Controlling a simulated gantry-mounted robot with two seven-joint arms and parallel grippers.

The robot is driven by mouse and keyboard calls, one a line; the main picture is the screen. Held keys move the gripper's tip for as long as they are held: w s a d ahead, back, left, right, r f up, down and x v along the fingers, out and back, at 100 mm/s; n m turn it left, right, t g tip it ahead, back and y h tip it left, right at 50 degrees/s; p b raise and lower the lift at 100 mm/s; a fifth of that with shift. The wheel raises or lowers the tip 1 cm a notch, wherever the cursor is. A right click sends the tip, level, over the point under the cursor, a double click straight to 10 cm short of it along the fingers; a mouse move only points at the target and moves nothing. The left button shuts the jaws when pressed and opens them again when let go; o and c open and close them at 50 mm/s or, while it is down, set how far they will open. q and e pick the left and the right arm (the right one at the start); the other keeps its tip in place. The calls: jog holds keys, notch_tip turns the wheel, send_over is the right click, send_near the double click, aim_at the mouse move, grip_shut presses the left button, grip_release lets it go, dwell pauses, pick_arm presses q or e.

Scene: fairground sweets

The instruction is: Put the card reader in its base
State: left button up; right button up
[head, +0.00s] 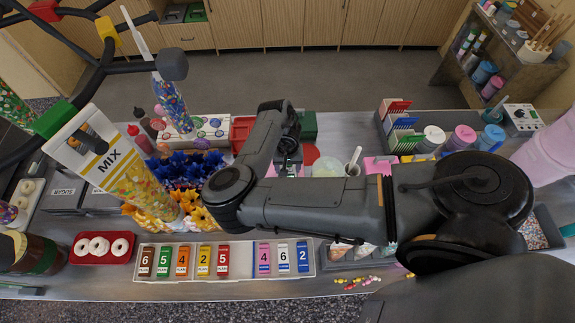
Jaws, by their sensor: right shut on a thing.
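My right arm reaches in from the right across the counter. Its gripper (288,158) points down at the middle of the counter, beside a red box and a green box. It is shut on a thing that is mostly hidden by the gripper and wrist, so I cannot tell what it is. I cannot make out the card reader or its base for certain in the head view. My left gripper is not in view.
A white rack of numbered coloured packs (224,260) lies at the front. Flower bunches (180,172) and a tilted MIX tube (110,165) stand left. Near the gripper are a red box (243,130) and a green box (308,124). Tubs (463,136) stand right.

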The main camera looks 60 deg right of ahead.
jog(key=shift+f, duration=0.1)
jog(key=o, duration=1.2)
jog(key=shift+o, duration=0.9)
notch_tip(320, 180, up, 9)
jog(key=p, duration=1.1)
